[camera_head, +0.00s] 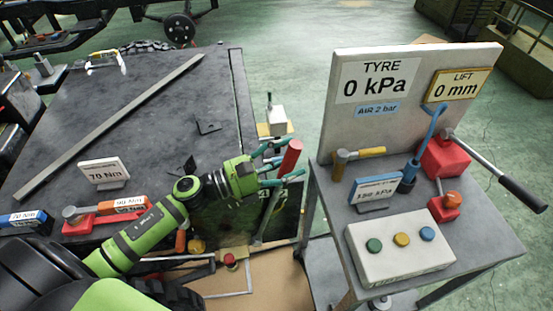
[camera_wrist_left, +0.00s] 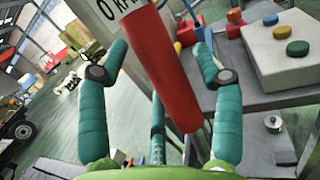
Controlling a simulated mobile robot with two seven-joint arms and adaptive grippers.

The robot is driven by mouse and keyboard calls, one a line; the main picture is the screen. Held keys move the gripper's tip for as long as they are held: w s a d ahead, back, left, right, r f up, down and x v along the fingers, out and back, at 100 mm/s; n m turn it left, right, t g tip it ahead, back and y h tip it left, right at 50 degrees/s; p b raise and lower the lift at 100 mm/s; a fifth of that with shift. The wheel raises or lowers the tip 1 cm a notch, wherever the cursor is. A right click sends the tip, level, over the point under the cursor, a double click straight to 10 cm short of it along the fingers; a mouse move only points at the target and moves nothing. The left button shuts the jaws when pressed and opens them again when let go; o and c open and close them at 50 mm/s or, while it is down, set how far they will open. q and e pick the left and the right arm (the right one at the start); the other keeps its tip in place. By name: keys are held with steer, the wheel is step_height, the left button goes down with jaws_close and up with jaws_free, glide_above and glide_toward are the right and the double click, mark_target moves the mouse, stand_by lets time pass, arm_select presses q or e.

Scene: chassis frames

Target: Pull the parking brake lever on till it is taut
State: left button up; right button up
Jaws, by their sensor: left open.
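The parking brake lever, as far as I can tell, is the one with the red cylindrical grip (camera_head: 290,158), beside the right edge of the dark bench. Its grip leans with the top to the right in the head view. My left gripper (camera_head: 286,165) is open around the grip, with teal fingers on either side. In the left wrist view the red grip (camera_wrist_left: 160,65) stands between the spread fingers, with gaps visible on both sides. My right gripper is not in view.
A grey cart (camera_head: 480,235) on the right carries a white panel (camera_head: 390,130), a button box (camera_head: 400,250), a red jack (camera_head: 445,157) and a hammer (camera_head: 358,155). The dark bench (camera_head: 110,130) holds a long bar (camera_head: 120,120) and torque wrenches. A small white box (camera_head: 277,118) stands beyond the lever.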

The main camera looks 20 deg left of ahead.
arm_select(q)
steer(key=v, duration=1.2)
steer(key=shift+w+r, duration=0.1)
